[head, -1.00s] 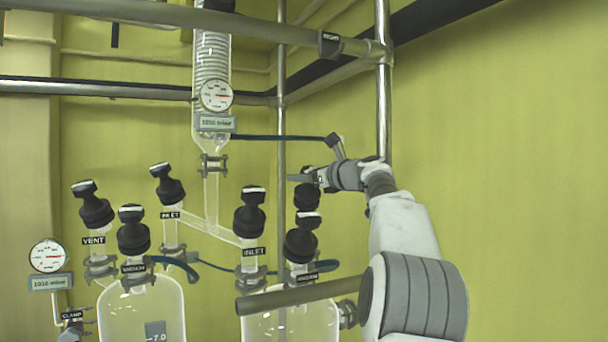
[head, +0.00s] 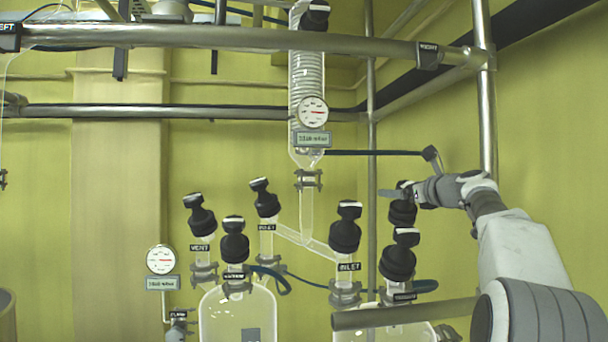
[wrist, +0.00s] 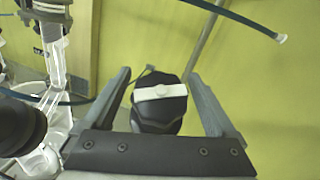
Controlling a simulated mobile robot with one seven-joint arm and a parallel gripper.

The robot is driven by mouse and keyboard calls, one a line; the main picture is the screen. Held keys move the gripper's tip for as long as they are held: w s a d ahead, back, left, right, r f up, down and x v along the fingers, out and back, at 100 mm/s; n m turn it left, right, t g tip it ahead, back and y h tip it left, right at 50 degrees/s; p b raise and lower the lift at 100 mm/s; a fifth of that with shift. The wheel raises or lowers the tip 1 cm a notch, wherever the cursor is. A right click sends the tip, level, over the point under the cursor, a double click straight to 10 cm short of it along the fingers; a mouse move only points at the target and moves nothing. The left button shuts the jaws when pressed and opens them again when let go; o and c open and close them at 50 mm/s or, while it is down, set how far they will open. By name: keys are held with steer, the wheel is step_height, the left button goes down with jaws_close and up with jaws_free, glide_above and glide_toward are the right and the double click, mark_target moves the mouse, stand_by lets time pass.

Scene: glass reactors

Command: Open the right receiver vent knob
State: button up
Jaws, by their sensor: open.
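The black knob with a white bar (head: 402,214) at the back of the right receiver is partly hidden in the head view by the front knob and my gripper. Its label is not visible. My gripper (head: 396,192) is at its top. In the wrist view the same knob (wrist: 160,106) lies between the two open fingers of my gripper (wrist: 159,76), with its white bar running roughly across the gap. A small gap shows on each side, so the fingers do not look closed on it. The right receiver (head: 385,333) is mostly below the picture.
The INLET knob (head: 345,228) and another black knob (head: 398,262) stand close by. A dark hose (head: 375,153) runs behind. A steel upright (head: 487,110) and rail (head: 250,38) frame the space. The yellow wall to the right is clear.

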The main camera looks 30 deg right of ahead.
steer(key=m+h+b, duration=0.1)
steer(key=m+h, duration=0.2)
steer(key=shift+d, duration=0.15)
steer(key=m+h, duration=0.1)
steer(key=m+g+h, duration=0.1)
steer(key=m+p, duration=0.1)
steer(key=shift+s+d+r+h, duration=0.1)
steer(key=shift+d+r+h, duration=0.15)
steer(key=shift+h, duration=0.15)
steer(key=m+g+h+p, duration=0.1)
steer(key=m+h+p, duration=0.1)
steer(key=p, duration=0.1)
steer(key=shift+s+d+r+g, duration=0.1)
steer(key=shift+g, duration=0.2)
steer(key=m+g+h+p, duration=0.1)
steer(key=m+h+p, duration=0.1)
steer(key=p, duration=0.3)
steer(key=shift+s+d+m+g, duration=0.1)
steer(key=shift+d+m+g, duration=0.05)
steer(key=shift+m+g, duration=0.3)
steer(key=shift+d+m+g+h+p, duration=0.1)
steer(key=shift+m+g+h+p, duration=0.3)
steer(key=shift+p, duration=0.75)
